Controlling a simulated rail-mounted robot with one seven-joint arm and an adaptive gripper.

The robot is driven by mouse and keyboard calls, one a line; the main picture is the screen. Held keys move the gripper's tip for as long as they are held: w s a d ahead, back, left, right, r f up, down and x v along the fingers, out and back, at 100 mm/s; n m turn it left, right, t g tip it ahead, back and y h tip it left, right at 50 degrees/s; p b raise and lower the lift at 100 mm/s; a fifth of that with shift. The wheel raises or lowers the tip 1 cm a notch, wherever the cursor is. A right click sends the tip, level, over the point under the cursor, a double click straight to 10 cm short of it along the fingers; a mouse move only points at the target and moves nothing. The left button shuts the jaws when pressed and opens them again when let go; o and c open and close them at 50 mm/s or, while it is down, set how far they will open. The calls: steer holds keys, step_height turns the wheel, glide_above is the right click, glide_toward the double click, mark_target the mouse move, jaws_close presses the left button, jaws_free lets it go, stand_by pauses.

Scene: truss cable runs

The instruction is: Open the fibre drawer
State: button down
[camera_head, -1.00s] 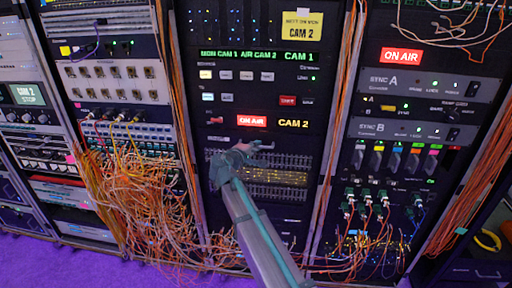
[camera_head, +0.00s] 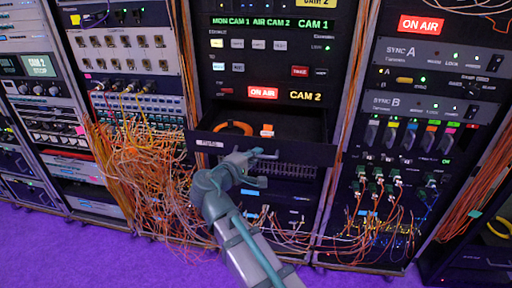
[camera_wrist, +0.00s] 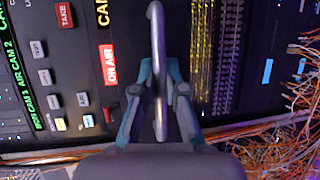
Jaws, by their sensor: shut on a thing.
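The fibre drawer (camera_head: 312,155) is pulled out of the middle rack, with its black front standing forward of the panels and a small pale label at its left. Inside its dark tray are an orange coil (camera_head: 235,127) and a small orange item (camera_head: 267,130). My gripper (camera_head: 262,161) is at the middle of the drawer front. In the wrist view, my gripper (camera_wrist: 161,78) is shut on the metal bar handle (camera_wrist: 157,25), which passes between the two fingers. My arm hides part of the panel below the drawer.
A lit ON AIR sign (camera_head: 263,93) and button panel are above the drawer. Tangled orange cables (camera_head: 140,185) hang from the rack at left. More orange cables run down the right rack. The purple floor (camera_head: 90,250) in front is clear.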

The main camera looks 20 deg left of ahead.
steer(key=shift+s+d, duration=0.15)
steer(key=shift+s, duration=0.75)
steer(key=shift+s+d, duration=0.15)
steer(key=shift+s, duration=0.75)
steer(key=c, duration=1.2)
jaws_free()
steer(key=shift+a, duration=0.1)
steer(key=v, duration=1.2)
